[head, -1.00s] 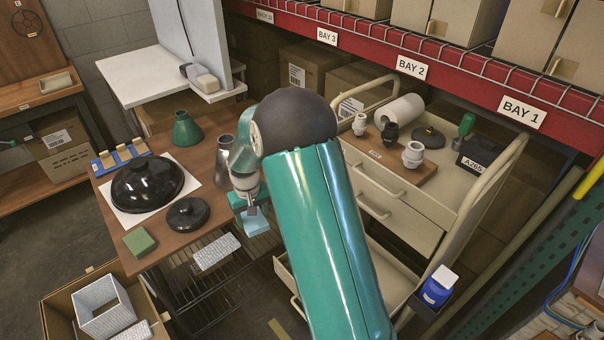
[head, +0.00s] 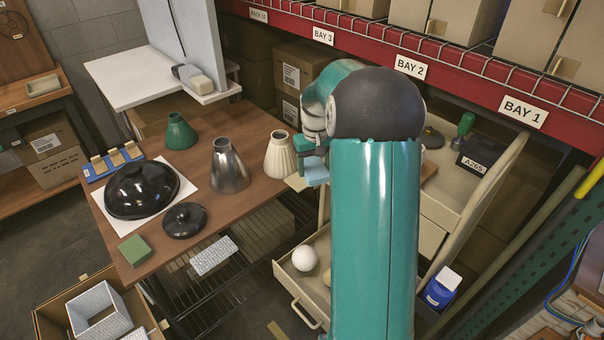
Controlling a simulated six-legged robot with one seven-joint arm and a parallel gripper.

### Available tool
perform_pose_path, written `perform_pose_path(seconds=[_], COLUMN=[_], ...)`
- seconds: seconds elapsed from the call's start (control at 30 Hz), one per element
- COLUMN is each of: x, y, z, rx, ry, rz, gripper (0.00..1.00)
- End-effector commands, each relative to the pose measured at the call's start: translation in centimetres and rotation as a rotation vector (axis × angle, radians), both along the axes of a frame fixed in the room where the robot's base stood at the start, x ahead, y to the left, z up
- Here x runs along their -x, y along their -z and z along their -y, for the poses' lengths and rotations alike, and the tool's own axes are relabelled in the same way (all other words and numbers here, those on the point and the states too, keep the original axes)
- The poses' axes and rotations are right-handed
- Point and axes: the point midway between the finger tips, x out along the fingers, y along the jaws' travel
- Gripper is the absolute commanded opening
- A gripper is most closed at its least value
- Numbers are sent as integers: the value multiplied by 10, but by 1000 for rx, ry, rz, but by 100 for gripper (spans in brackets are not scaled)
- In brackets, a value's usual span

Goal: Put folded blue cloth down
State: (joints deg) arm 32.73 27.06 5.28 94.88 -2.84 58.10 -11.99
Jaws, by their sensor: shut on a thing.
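The folded blue cloth (head: 317,175) is a small light-blue piece at the end of my arm, left of the arm's dark elbow. My gripper (head: 311,161) is shut on it and holds it just right of the cream ribbed cone, near the right end of the brown workbench (head: 215,133). The fingers are small here, and my arm hides part of the view behind them. I cannot tell how high the cloth is above what lies below it.
A metal cone (head: 229,168), the cream ribbed cone (head: 279,156) and a green cone (head: 179,131) stand on the bench. Black lids and a green sponge (head: 134,249) lie further left. An open drawer (head: 301,283) holds a white ball (head: 304,258). My arm covers much of the cart.

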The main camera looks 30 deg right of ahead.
Motion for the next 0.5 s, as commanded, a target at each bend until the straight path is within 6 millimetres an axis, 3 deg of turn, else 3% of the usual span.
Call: perform_pose_path(seconds=[0.3, 0.5], x=[-65, -92], y=[31, 66], z=[17, 26], rx=[-1, 0], ry=[-2, 0], rz=[0, -1], gripper=[38, 38])
